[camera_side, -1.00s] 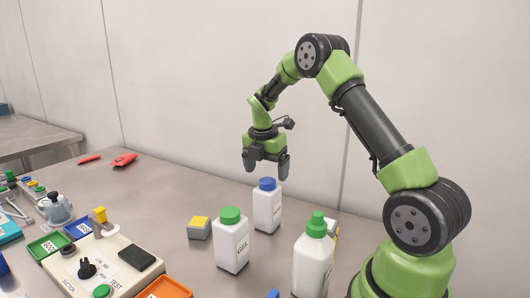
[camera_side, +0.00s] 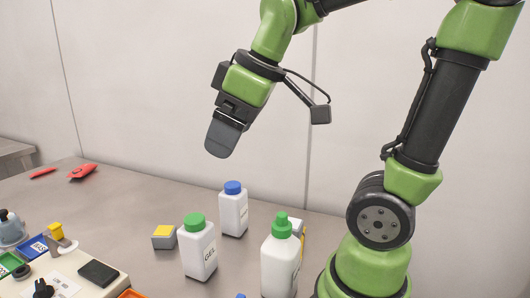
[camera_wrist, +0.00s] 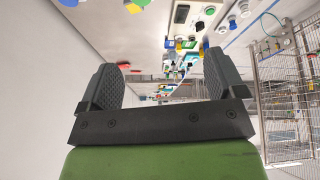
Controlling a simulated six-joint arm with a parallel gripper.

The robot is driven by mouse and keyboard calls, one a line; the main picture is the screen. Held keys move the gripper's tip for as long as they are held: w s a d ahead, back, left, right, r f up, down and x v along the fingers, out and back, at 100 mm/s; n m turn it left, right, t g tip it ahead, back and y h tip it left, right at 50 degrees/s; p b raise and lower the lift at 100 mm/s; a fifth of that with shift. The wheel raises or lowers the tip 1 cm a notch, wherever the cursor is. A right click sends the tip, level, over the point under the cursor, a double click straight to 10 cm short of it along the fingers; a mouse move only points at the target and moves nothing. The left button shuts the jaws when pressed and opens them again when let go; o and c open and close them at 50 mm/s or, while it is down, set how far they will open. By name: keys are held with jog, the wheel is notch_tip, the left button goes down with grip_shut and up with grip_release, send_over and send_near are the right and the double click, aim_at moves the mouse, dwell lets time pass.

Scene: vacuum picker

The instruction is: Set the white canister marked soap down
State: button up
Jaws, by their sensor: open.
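Several white containers stand upright on the metal table. A blue-capped white canister (camera_side: 233,212) stands behind a green-capped white bottle marked GEL (camera_side: 199,251). A larger green-capped white bottle (camera_side: 280,262) stands to the right. I cannot read the word soap on any of them; the blue-capped canister's marking is too small to tell. My gripper (camera_side: 222,147) is tilted and high above the table, clear of all the containers. In the wrist view my gripper (camera_wrist: 164,75) has its two fingers apart with nothing between them.
A small grey box with a yellow top (camera_side: 164,237) sits left of the GEL bottle. A test panel (camera_side: 60,270) and small trays fill the left front. Red tools (camera_side: 82,171) lie at the back left. The table's back middle is clear.

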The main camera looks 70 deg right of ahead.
jog(key=s+a+f+m+t+y, duration=0.1)
jog(key=s+a+m, duration=0.3)
jog(key=s+m, duration=0.2)
jog(key=shift+s+f+m+t+y, duration=0.3)
jog(key=shift+s+t, duration=0.1)
jog(key=shift+s, duration=0.1)
dwell(0.6)
